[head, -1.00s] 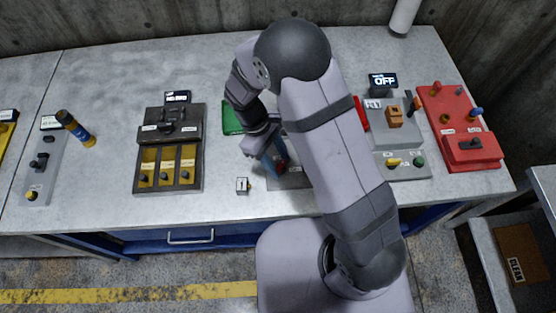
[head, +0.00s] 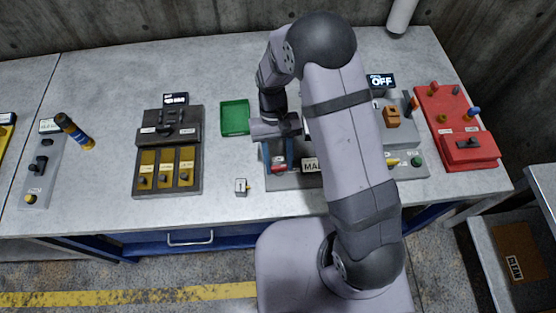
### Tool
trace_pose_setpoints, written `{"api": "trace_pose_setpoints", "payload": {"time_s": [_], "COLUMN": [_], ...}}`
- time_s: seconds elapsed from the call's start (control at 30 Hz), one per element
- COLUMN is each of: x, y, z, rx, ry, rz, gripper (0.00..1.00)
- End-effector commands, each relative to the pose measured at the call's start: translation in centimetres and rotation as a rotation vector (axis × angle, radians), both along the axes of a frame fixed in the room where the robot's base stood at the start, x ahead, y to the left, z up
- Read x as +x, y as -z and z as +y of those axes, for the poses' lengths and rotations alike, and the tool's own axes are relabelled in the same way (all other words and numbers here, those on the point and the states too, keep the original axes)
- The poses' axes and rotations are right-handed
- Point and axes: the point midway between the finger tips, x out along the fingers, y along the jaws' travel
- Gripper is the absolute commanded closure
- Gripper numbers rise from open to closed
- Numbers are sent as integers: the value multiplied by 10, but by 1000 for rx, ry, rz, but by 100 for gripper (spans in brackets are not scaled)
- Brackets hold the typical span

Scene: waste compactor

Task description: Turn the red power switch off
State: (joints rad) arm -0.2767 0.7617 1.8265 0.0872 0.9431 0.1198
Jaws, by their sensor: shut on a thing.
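A grey panel (head: 312,182) with a white label reading "MA…" lies on the table, partly covered by my arm. A small red part (head: 279,170) shows on its left side, at my fingertips; it appears to be the red power switch. My gripper (head: 279,163) points down there, its two blue fingers on either side of the red part and shut on it. The switch's lever position is hidden by the fingers.
A green tray (head: 235,118) lies just left of my gripper. A dark panel with yellow slots (head: 168,152) stands left. A red panel (head: 455,125) with knobs stands right.

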Motion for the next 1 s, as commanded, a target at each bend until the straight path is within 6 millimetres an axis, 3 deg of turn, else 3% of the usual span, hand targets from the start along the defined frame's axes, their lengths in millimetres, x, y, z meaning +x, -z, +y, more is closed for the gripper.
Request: {"api": "trace_pose_setpoints", "payload": {"time_s": [0.3, 0.77, 0.8, 0.83, 1.0], "x": [1, 1, 1, 1, 1], "y": [-1, -1, -1, -1, -1], "z": [-1, -1, -1, -1, -1], "rx": [1, 1, 1, 1, 1], "ry": [99, 111, 111, 111, 108], "rz": [-4, -4, -4, -4, -3], "gripper": [83, 83, 51, 44, 42]}}
